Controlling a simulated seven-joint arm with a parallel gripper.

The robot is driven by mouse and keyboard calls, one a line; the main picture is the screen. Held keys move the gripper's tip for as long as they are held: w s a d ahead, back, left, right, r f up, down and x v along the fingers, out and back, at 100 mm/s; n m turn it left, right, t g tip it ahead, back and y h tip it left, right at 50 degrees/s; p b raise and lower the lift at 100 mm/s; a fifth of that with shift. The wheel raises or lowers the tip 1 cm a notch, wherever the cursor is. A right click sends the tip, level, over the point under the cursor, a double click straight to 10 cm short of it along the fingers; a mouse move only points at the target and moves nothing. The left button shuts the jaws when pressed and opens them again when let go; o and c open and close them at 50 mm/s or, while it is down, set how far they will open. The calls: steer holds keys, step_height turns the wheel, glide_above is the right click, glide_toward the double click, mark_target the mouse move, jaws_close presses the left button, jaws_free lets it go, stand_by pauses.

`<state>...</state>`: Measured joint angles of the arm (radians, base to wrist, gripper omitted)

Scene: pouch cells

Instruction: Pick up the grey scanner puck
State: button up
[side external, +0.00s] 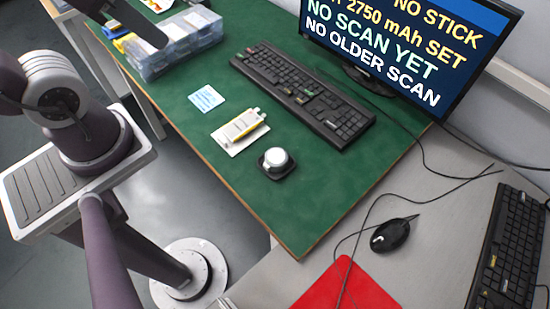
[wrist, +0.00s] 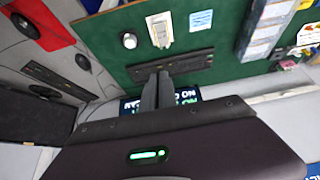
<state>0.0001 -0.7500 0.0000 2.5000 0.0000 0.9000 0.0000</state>
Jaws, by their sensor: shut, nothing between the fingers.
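The scanner puck (side external: 275,160) has a round, pale grey-white top and sits on a small black base on the green mat, near its front edge. It also shows in the wrist view (wrist: 129,41), up and left of the fingers. My gripper (wrist: 157,76) is shut, its two dark fingers together with nothing between them. It is apart from the puck.
A pouch cell on a white card (side external: 239,130) lies beside the puck, with a light blue card (side external: 206,98) behind. A black keyboard (side external: 305,95), a clear bin box (side external: 180,45) and a monitor (side external: 405,45) stand farther back. A mouse (side external: 391,235) and red sheet (side external: 345,285) lie right.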

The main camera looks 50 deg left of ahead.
steer(key=o, duration=1.4)
steer(key=shift+o, duration=0.2)
steer(key=m+g, duration=0.2)
steer(key=g, duration=0.4)
glide_above(275, 157)
step_height(275, 157, down, 25)
steer(key=shift+s+a+f, duration=0.1)
steer(key=shift+a, duration=0.05)
steer(key=shift+n, duration=0.3)
step_height(275, 157, down, 7)
steer(key=shift+r, duration=0.1)
